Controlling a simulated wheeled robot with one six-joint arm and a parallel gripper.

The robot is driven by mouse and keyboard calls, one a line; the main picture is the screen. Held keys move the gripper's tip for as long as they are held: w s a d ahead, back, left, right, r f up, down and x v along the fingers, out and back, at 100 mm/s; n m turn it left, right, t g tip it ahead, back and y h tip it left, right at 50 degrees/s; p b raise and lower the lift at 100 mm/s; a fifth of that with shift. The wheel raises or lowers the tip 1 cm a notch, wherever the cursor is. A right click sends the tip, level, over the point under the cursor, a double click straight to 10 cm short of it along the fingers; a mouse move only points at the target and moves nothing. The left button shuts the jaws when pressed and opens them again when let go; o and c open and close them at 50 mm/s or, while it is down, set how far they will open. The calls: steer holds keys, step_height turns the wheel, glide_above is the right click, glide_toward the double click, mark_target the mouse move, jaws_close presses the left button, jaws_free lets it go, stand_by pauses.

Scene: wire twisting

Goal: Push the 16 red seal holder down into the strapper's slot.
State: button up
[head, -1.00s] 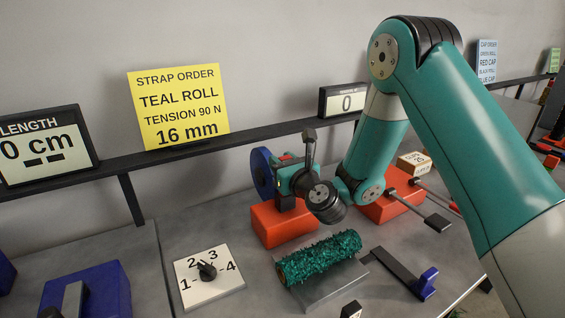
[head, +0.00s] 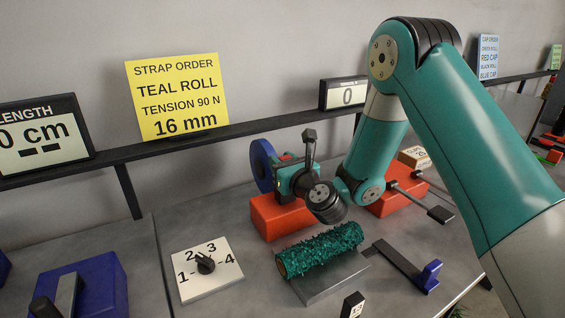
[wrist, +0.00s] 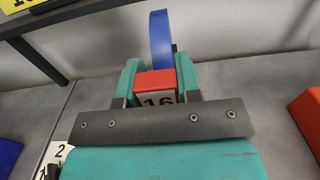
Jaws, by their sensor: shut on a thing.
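The red seal holder (wrist: 155,80), with 16 on its pale near face, sits between the teal fingers of my gripper (wrist: 157,70) in the wrist view. The fingers are shut on its two sides. In the head view my gripper (head: 286,174) is low over the strapper's orange-red base (head: 280,216), and only a bit of red shows at the fingers. A blue disc (wrist: 160,38) stands upright just beyond the holder; it also shows in the head view (head: 262,166). The slot is hidden by the gripper and holder, so I cannot tell how deep the holder sits.
A teal fuzzy roll (head: 322,249) lies on a grey plate in front. A numbered dial (head: 206,264) is to its left, and a black bar with a blue end (head: 430,275) to its right. A second orange-red block (head: 392,200) with a lever stands right of the gripper.

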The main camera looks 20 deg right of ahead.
steer(key=shift+f+b, duration=0.6)
steer(key=shift+f, duration=0.1)
steer(key=o, duration=1)
